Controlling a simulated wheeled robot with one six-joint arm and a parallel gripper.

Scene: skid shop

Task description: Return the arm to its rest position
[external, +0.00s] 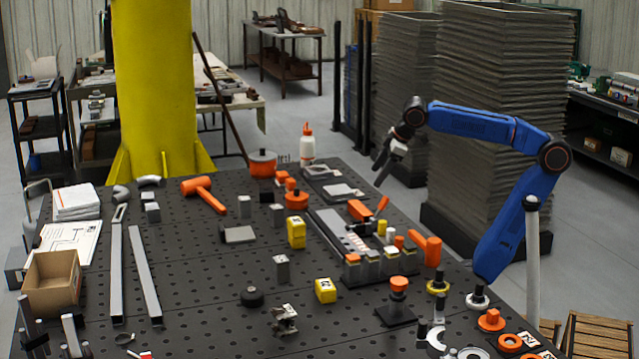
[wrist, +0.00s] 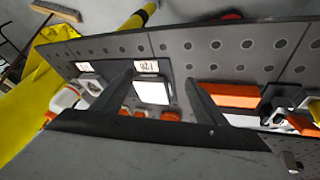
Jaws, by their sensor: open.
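My blue arm (external: 515,185) rises at the right of the table and bends over to the left. My gripper (external: 382,172) hangs in the air above the back right part of the dark perforated table (external: 190,270), pointing down and left. In the wrist view my gripper (wrist: 160,78) shows two dark fingers apart with nothing held between them. A pale rectangular plate (wrist: 152,91) lies on the table beyond the fingers.
An orange-topped white bottle (external: 307,148) stands at the table's back edge. An orange mallet (external: 205,195), yellow blocks (external: 296,232) and a cardboard box (external: 52,282) are on the table. Tall grey stacks (external: 490,90) stand behind my arm. A yellow column (external: 152,80) stands behind the table.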

